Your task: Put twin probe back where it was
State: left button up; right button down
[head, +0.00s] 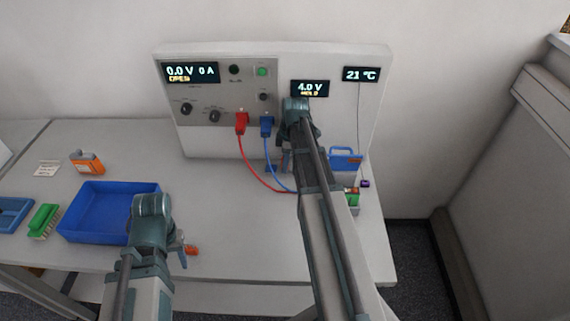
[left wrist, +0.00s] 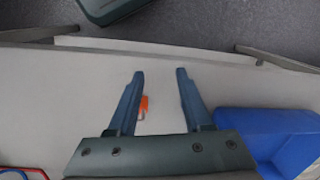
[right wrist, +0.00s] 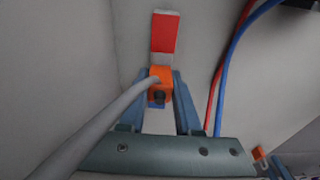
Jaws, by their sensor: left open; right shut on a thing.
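My right gripper (right wrist: 161,82) is shut on an orange block (right wrist: 161,73), which I take to be the twin probe. A thick grey cable runs from it to the lower left. A red and white piece (right wrist: 165,36) lies just beyond it; I cannot tell whether they touch. In the head view my right gripper (head: 286,160) is low in front of the cycler panel (head: 225,135), and my arm hides the probe. My left gripper (left wrist: 160,74) is open and empty above the table's front; in the head view its finger (head: 183,250) shows beside the blue tray.
A small orange item (head: 192,250) lies near the front edge. Red (head: 241,122) and blue (head: 266,125) plugs trail leads. A blue holder (head: 346,152) stands at right.

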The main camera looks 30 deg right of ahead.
aim_at(289, 168)
pick_arm(q)
jog(key=shift+f, duration=0.2)
pick_arm(e)
jog(key=shift+f, duration=0.2)
jog(key=c, duration=0.6)
grip_release()
pick_arm(q)
jog(key=shift+r, duration=0.15)
pick_arm(e)
jog(key=shift+r, duration=0.15)
pick_arm(q)
notch_tip(289, 168, up, 12)
jog(key=p, duration=1.2)
pick_arm(e)
notch_tip(289, 168, up, 12)
jog(key=d, duration=0.1)
jog(key=shift+s, duration=0.35)
pick_arm(q)
jog(key=shift+s, duration=0.1)
pick_arm(e)
jog(key=shift+s, duration=0.1)
